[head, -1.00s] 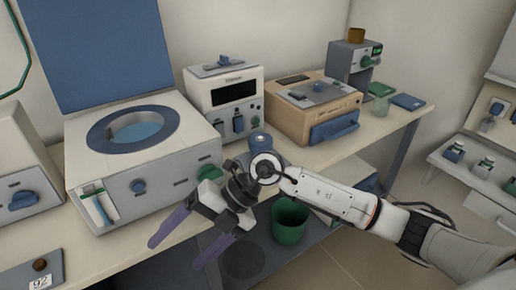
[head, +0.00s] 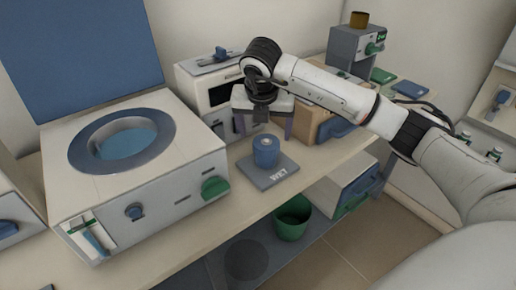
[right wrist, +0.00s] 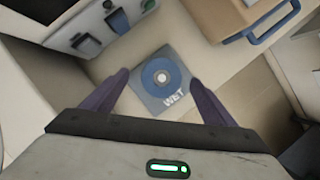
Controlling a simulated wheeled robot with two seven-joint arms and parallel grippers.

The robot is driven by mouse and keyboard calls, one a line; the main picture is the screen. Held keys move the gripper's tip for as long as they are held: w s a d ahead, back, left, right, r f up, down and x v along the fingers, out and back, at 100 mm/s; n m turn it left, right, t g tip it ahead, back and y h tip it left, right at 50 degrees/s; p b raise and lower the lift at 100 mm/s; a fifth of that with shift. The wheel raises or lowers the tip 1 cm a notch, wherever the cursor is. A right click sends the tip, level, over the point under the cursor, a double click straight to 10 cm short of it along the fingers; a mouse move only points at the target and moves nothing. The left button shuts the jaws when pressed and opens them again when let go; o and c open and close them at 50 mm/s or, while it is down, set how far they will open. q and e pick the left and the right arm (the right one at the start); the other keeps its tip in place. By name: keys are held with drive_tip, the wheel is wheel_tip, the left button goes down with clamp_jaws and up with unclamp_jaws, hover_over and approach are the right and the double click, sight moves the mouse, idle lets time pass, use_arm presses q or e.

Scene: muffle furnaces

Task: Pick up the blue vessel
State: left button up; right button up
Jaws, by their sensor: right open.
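The blue vessel (head: 266,151) is a small round cylinder with a pale centre on top. It stands upright on a grey mat marked "WET" (head: 279,174) near the bench's front edge. In the right wrist view the vessel (right wrist: 161,77) shows from above, between and beyond the fingertips. My right gripper (head: 264,134) is open, its purple fingers pointing down, above and behind the vessel in the head view. My left gripper is not in view.
A white machine with a round blue-rimmed opening (head: 200,160) stands left of the mat. A white device (head: 200,85) and a tan box (head: 325,128) stand behind, close to my right gripper. A green bin (head: 293,220) is below the bench edge.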

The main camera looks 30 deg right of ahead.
sight(267, 141)
drive_tip(key=x, duration=0.3)
drive_tip(key=shift+s+d+f, duration=0.1)
drive_tip(key=shift+s+f, duration=0.15)
drive_tip(key=p+x, duration=0.1)
drive_tip(key=x, duration=0.5)
drive_tip(key=shift+s, duration=0.15)
drive_tip(key=c, duration=1.4)
drive_tip(key=shift+r, duration=0.15)
drive_tip(key=shift+c, duration=0.4)
